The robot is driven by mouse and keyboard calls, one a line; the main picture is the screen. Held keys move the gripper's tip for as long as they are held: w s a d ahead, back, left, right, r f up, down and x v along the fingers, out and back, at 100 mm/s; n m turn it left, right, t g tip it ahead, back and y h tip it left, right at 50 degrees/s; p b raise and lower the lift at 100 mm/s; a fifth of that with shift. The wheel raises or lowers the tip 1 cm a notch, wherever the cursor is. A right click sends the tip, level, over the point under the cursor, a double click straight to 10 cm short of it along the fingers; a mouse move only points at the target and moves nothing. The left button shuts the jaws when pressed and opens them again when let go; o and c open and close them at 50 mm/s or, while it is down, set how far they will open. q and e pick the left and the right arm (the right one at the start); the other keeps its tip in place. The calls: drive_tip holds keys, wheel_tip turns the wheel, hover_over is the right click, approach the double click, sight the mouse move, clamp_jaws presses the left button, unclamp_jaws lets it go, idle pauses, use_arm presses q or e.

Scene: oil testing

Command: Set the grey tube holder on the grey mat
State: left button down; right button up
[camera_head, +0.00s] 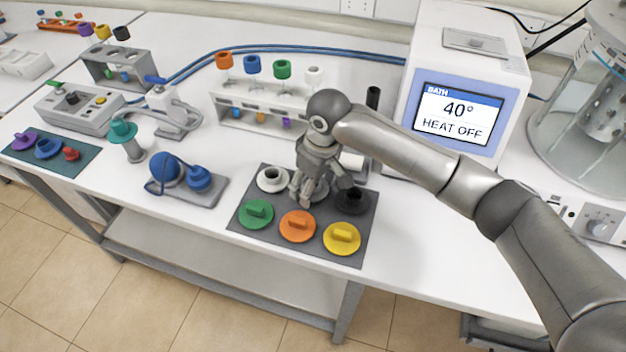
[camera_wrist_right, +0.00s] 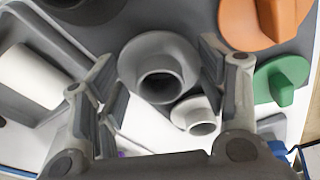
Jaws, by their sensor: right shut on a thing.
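The grey tube holder (camera_wrist_right: 158,68) is a round flanged piece with a hollow neck, between the fingers of my right gripper (camera_wrist_right: 160,85) in the wrist view. My right gripper (camera_head: 318,190) is shut on it in the head view, over the back row of the grey mat (camera_head: 280,212). The holder (camera_head: 319,191) shows partly behind the fingers, between the white holder (camera_head: 271,179) and the black holder (camera_head: 352,199). I cannot tell whether its base touches the mat. My left gripper is not in view.
Green (camera_head: 256,213), orange (camera_head: 297,226) and yellow (camera_head: 341,238) holders fill the mat's front row. A rack (camera_head: 262,112) with coloured-cap tubes stands behind. The heating bath (camera_head: 459,110) is behind right. A blue-ball device (camera_head: 168,172) sits left of the mat.

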drive_tip(key=shift+f, duration=0.1)
drive_tip(key=o, duration=1)
drive_tip(key=shift+f, duration=0.15)
drive_tip(key=r, duration=0.4)
drive_tip(key=d+r+b, duration=0.1)
drive_tip(key=r, duration=0.3)
drive_tip(key=s+r, duration=0.1)
drive_tip(key=r, duration=0.3)
drive_tip(key=shift+d+r, duration=0.1)
drive_tip(key=shift+d, duration=0.1)
